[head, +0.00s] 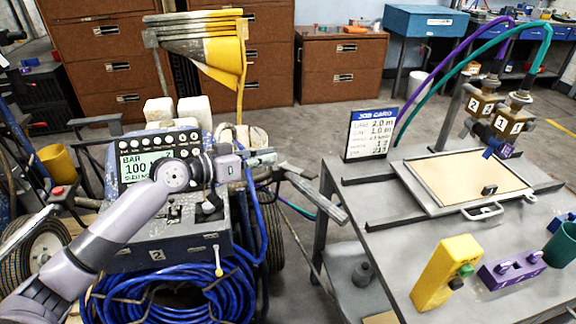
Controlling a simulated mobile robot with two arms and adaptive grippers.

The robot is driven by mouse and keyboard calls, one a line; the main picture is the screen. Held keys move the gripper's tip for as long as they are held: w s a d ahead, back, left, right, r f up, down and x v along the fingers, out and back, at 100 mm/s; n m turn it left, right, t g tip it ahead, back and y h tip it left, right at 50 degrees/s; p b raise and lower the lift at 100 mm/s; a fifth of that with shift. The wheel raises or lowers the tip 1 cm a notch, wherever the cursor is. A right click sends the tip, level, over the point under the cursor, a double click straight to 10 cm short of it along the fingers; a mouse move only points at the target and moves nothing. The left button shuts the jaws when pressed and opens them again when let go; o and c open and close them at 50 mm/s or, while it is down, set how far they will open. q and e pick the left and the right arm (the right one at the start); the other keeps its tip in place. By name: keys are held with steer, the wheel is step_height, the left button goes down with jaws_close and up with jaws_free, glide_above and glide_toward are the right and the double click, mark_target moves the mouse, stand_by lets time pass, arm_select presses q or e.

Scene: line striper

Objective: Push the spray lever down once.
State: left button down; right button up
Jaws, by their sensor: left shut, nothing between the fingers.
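The line striper has a grey handlebar (315,197) reaching right and toward me. A thin lever-like piece (297,171) sits along its upper end; I take it to be the spray lever, but it is small and partly unclear. My left gripper (268,157) is shut and empty, pointing right, just left of that piece in the picture. I cannot tell whether it touches anything. My left arm crosses in front of the striper's control panel (153,150) and hides part of it. My right gripper is not in view.
A grey bench (385,222) on the right holds a framed tray (425,203), a yellow box (446,272), a purple block (513,269) and a job card (370,134). A blue hose coil (235,285) hangs below the panel. Brown cabinets (340,75) stand behind.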

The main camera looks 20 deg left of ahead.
arm_select(q)
glide_above(302, 174)
steer(key=shift+a+f, duration=0.1)
steer(key=shift+f, duration=0.8)
steer(key=f, duration=0.1)
steer(key=f+b, duration=0.1)
steer(key=f, duration=0.1)
steer(key=shift+s+d+f, duration=0.35)
steer(key=shift+s+f, duration=0.05)
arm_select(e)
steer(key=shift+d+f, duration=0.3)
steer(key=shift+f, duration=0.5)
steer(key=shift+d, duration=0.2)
